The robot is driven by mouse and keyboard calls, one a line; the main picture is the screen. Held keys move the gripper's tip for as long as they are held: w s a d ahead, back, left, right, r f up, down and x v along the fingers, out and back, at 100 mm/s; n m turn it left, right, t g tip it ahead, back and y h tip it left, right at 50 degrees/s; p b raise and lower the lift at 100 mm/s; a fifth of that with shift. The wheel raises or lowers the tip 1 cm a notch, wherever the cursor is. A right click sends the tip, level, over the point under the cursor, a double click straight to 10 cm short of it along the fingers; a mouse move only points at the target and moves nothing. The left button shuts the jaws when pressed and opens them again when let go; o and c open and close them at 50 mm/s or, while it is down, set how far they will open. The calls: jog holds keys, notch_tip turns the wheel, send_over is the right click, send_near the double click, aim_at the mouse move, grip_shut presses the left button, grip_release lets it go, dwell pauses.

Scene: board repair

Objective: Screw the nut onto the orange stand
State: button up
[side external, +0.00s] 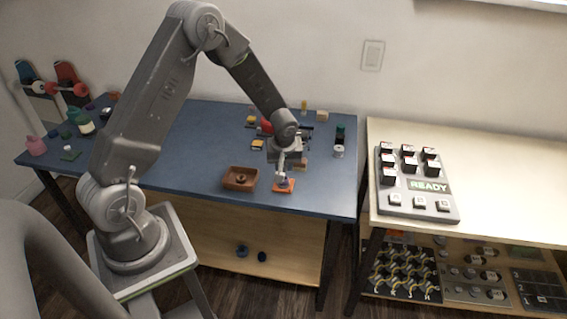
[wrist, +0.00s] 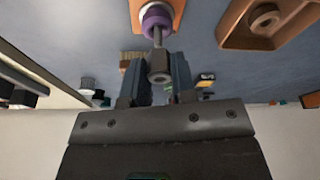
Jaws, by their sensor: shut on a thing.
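The orange stand (side external: 286,187) lies on the blue table near its front edge, with a purple round part on it. The wrist view shows the stand (wrist: 176,8) at the top, with the purple part (wrist: 156,18) and a thin grey rod (wrist: 158,38) rising from it. My gripper (side external: 282,172) is directly above the stand, pointing down. In the wrist view my gripper (wrist: 157,80) is shut on the grey nut (wrist: 159,66). The nut lines up with the rod's end; I cannot tell whether any thread is engaged.
A brown tray (side external: 228,184) with a round ring in it stands just left of the stand. Several small coloured parts sit behind, and a dark green and white cylinder (side external: 339,142) is at right. A wooden table with a button panel (side external: 412,195) stands further right.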

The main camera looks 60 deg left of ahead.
jog(key=shift+f, duration=1.25)
dwell(1.5)
dwell(0.4)
jog(key=o, duration=1)
jog(key=c, duration=1)
jog(key=shift+o, duration=0.2)
jog(key=m, duration=0.4)
jog(key=shift+t+h, duration=0.3)
jog(key=shift+m+t+h, duration=0.4)
jog(key=shift+m+h, duration=0.1)
jog(key=shift+m, duration=1.5)
jog(key=o, duration=0.8)
